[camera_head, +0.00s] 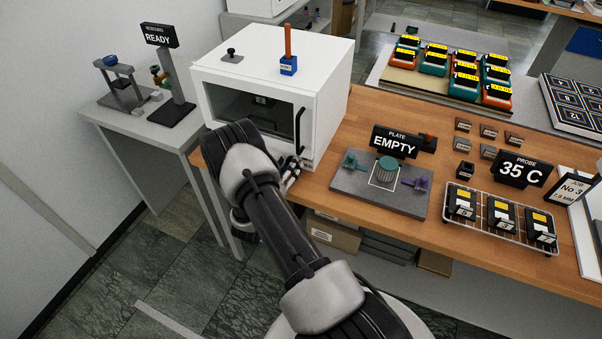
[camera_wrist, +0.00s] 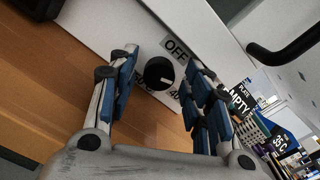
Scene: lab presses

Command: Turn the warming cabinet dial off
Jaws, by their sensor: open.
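The warming cabinet (camera_head: 279,95) is a white box with a dark window and a black door handle (camera_head: 299,130), standing at the left end of the wooden bench. In the wrist view its dial (camera_wrist: 159,73) is a round black knob with a white pointer line. An "OFF" label (camera_wrist: 176,49) sits beside it, and another label, partly covered and seeming to read 40, is on the other side. My gripper (camera_wrist: 160,85) is open, its blue-padded fingers on either side of the dial, with no clear contact visible. In the head view my arm hides the dial.
A plate station with an "EMPTY" sign (camera_head: 395,143) stands right of the cabinet. A "35 C" probe sign (camera_head: 519,170) and a wire rack (camera_head: 501,220) with black blocks lie farther right. A side table (camera_head: 140,130) with a "READY" sign (camera_head: 159,35) is at left.

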